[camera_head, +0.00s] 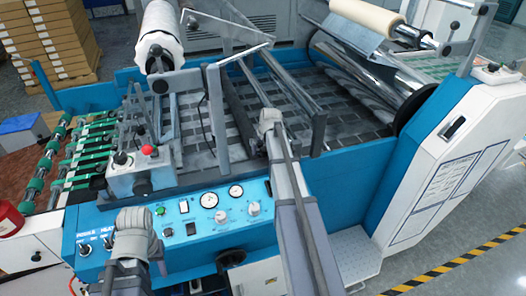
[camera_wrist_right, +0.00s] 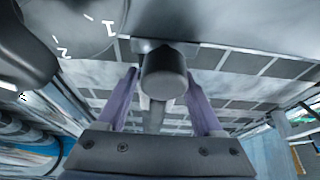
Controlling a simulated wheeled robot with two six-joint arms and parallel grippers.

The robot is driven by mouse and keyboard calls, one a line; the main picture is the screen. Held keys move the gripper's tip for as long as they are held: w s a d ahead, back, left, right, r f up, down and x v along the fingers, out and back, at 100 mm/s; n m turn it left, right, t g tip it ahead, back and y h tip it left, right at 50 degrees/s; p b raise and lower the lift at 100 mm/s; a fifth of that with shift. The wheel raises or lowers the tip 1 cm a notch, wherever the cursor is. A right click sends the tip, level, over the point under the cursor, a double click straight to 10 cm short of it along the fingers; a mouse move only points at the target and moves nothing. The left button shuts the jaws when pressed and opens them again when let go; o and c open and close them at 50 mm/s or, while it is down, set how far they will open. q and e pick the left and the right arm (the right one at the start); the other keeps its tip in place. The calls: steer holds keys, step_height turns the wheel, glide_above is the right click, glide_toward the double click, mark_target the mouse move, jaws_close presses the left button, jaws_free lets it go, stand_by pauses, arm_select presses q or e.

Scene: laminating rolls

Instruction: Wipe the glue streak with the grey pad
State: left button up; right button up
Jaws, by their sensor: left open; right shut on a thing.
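My right gripper (camera_wrist_right: 160,76) is shut on a dark grey rounded handle (camera_wrist_right: 165,86), seen between its two purple fingers in the right wrist view. I take this as the grey pad's handle; the pad's face is hidden. In the head view my right gripper (camera_head: 270,122) is over the machine's bed, behind the control panel. A pale, hazy band (camera_wrist_right: 222,62) crosses the dark-squared bed in the wrist view; I cannot tell whether it is the glue streak or glare.
The blue control panel (camera_head: 190,205) has dials and knobs. A grey box with a red button (camera_head: 148,151) stands behind it. Metal bars (camera_head: 290,85) cross above the bed, and a white roll (camera_head: 159,40) stands at the back left. A chrome roller (camera_head: 350,70) lies at right.

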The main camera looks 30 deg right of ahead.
steer(key=shift+w+d+f, duration=0.1)
steer(key=shift+w+d, duration=0.1)
steer(key=shift+w, duration=0.55)
steer(key=shift+w+d+f, duration=0.1)
steer(key=shift+w+d, duration=0.05)
steer(key=shift+w, duration=0.6)
steer(key=shift+w, duration=0.1)
steer(key=shift+w+d+b, duration=0.15)
steer(key=shift+w, duration=0.55)
steer(key=shift+w+d+b, duration=0.15)
steer(key=shift+w, duration=0.5)
step_height(320, 180, up, 6)
steer(key=p, duration=0.6)
step_height(320, 180, up, 3)
steer(key=p, duration=0.3)
steer(key=shift+f, duration=0.1)
